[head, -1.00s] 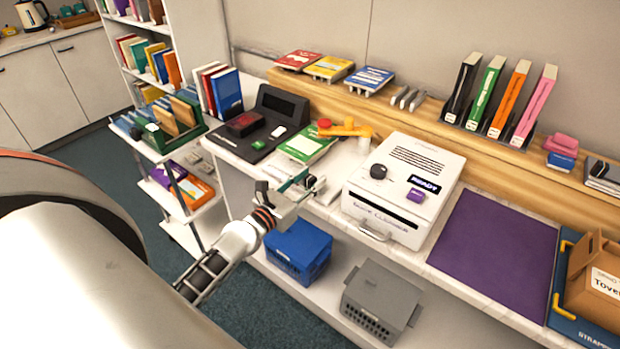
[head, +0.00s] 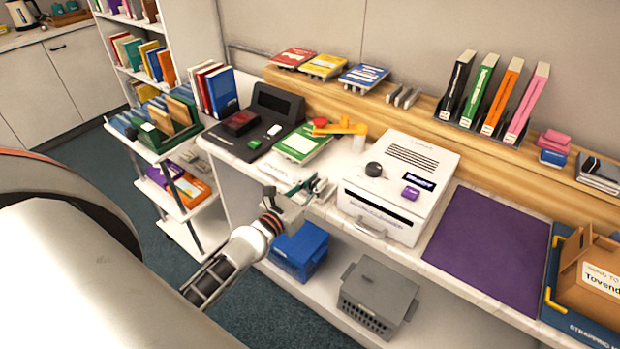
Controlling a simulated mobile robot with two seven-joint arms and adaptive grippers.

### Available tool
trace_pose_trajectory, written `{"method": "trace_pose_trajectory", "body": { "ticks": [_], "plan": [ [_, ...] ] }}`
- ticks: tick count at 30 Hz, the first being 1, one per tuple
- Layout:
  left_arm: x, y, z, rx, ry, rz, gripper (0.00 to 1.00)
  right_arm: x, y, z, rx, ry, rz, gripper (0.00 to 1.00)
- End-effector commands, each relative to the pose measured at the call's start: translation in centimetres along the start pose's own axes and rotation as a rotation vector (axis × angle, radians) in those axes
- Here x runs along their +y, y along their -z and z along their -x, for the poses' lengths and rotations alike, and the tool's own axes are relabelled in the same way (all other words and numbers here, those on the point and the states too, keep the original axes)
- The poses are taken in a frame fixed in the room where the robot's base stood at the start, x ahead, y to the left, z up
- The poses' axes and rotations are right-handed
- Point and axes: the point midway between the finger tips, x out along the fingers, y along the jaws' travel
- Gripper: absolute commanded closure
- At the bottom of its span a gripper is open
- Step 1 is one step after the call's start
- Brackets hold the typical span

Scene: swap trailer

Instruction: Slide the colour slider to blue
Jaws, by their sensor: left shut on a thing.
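My left gripper (head: 312,190) is at the front edge of the counter, left of the white machine. It is shut on a small dark green thing (head: 317,186), mostly hidden by the fingers; I cannot tell whether this is part of the colour slider. No slider track with colour marks can be made out clearly. A pale strip with small print (head: 273,172) lies on the counter just left of the gripper. My right gripper is not in view.
The white machine (head: 410,170) with a dark knob stands right of the gripper. A green book (head: 303,143) and an orange-yellow tool (head: 345,127) lie behind it. A blue crate (head: 299,252) and grey crate (head: 378,292) sit below. A purple mat (head: 490,245) is bare.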

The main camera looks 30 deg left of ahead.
Motion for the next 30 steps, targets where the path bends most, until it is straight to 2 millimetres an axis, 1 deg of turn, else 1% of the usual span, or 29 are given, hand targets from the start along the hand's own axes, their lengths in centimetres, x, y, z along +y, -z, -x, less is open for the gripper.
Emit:
{"method": "trace_pose_trajectory", "body": {
  "ticks": [1, 4, 5, 6, 16, 20, 23, 26, 30],
  "plan": [
    [-0.4, 0.0, 0.0, 0.000, 0.007, 0.001, 1.00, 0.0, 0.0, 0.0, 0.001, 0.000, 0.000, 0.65],
    [-0.4, 0.0, 0.0, 0.000, 0.008, 0.001, 1.00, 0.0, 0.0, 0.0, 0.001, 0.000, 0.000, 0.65],
    [-0.4, 0.0, 0.0, 0.000, 0.008, 0.001, 0.76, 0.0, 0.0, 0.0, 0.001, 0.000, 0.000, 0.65],
    [-0.5, 0.0, 0.0, 0.000, 0.009, 0.001, 0.65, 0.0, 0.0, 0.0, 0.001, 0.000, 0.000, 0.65],
    [-0.2, 0.0, 0.0, 0.000, 0.005, 0.001, 0.65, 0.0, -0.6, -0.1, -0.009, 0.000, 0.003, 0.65],
    [-0.2, 0.1, 0.7, 0.002, 0.004, -0.001, 0.65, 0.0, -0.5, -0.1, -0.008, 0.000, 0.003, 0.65],
    [-0.1, 0.2, 1.8, 0.004, 0.005, -0.004, 0.65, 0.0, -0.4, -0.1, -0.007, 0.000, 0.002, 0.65],
    [-0.2, 0.2, 3.6, 0.004, 0.009, -0.005, 0.65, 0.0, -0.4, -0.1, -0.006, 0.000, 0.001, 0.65],
    [-0.3, 0.2, 6.6, 0.004, 0.011, -0.003, 0.65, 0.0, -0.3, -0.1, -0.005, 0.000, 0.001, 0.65]
  ]
}}
